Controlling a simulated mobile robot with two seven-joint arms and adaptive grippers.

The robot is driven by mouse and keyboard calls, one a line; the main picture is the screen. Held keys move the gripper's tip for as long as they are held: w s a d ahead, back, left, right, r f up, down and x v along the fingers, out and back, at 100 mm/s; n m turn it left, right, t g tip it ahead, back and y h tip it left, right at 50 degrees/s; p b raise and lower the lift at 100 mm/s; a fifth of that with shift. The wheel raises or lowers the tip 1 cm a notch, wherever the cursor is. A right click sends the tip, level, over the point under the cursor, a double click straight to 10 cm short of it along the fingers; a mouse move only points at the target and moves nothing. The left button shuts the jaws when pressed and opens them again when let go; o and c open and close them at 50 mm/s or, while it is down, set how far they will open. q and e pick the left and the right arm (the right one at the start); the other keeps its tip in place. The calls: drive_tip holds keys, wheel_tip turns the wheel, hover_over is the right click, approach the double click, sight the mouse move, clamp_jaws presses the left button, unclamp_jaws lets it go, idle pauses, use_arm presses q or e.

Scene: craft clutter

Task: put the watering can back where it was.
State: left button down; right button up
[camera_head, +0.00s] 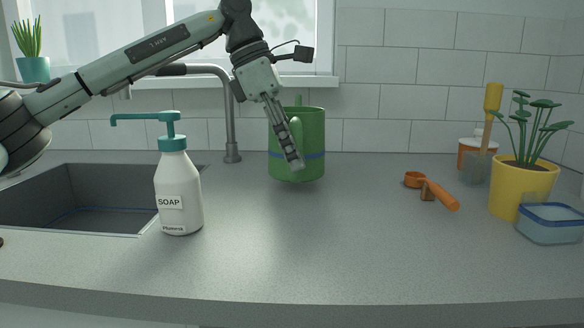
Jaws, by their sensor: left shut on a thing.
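The watering can (310,135) is green with a blue band around it and stands upright at the back middle of the counter. My left gripper (296,162) comes down from above and is shut on the watering can, at its near side by the handle. The fingers cover part of the can's front. A faint shadow lies right under the can; I cannot tell whether its base touches the counter. My right gripper is not in view.
A white soap bottle (180,195) stands left of the can, beside the sink (85,205) and tap (231,120). At the right are an orange tool (438,193), a potted plant (520,188) and a clear blue-lidded box (551,225). The counter's middle (310,245) is clear.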

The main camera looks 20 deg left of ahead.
sight(292, 178)
use_arm(q)
drive_tip(key=shift+f, duration=1.3)
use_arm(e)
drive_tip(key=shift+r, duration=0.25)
use_arm(q)
drive_tip(key=shift+f, duration=0.1)
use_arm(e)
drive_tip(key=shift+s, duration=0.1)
use_arm(q)
drive_tip(key=c, duration=1.7)
unclamp_jaws()
drive_tip(key=shift+f, duration=0.1)
drive_tip(key=shift+c, duration=0.2)
drive_tip(key=o, duration=0.4)
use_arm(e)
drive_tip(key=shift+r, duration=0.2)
use_arm(q)
drive_tip(key=v, duration=1.2)
drive_tip(key=shift+p, duration=0.45)
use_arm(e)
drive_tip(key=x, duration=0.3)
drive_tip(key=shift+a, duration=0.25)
